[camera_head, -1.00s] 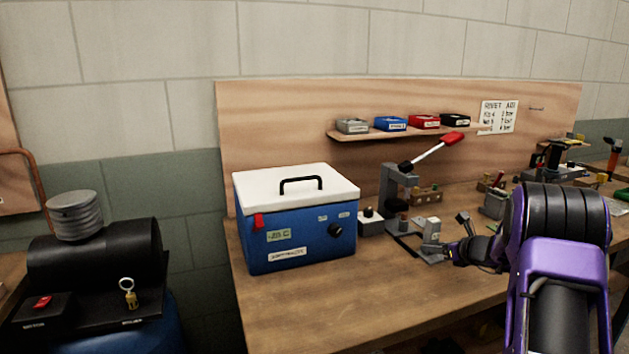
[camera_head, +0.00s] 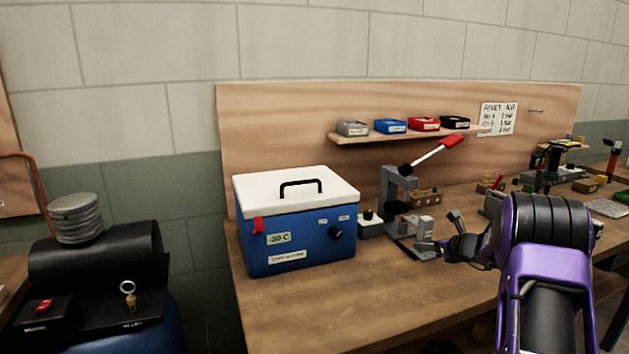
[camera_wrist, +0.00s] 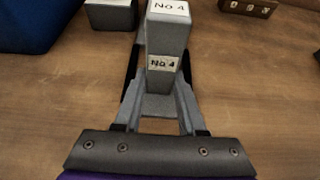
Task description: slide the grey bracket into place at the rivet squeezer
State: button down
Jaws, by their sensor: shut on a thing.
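The grey bracket (camera_head: 424,230) stands on the bench just in front of the rivet squeezer (camera_head: 393,183), a grey frame with a long red-tipped lever. In the wrist view my gripper (camera_wrist: 160,128) shows at the bracket's lower end. Dark strips lie beside the bracket; I cannot tell how far it sits between them.
A blue cooler box (camera_head: 297,220) with a white lid stands left of the squeezer. A wooden block with holes (camera_head: 427,196) is behind. The front of the bench (camera_head: 380,300) is clear.

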aim_at(430, 220)
jog(key=shift+w+a+p, duration=0.25)
jog(key=shift+w+p, duration=0.05)
jog(key=shift+w, duration=0.4)
jog(key=shift+w+a+p, duration=0.3)
jog(key=shift+w, duration=0.35)
jog(key=shift+w+a+p, duration=0.25)
jog(key=shift+w+p, duration=0.05)
jog(key=shift+w, duration=0.4)
jog(key=c, duration=0.6)
grip_release()
jog(key=shift+s+d+r+p, duration=0.2)
jog(key=shift+s+r+p, duration=0.35)
jog(key=shift+r, duration=0.6)
jog(key=shift+s+d+r+p, duration=0.15)
jog(key=shift+s+r+p, duration=0.35)
jog(key=shift+r, duration=0.7)
jog(key=shift+s+d+r+p, duration=0.2)
jog(key=shift+s+r+p, duration=0.2)
jog(key=shift+r+p, duration=0.55)
jog(key=shift+r, duration=0.2)
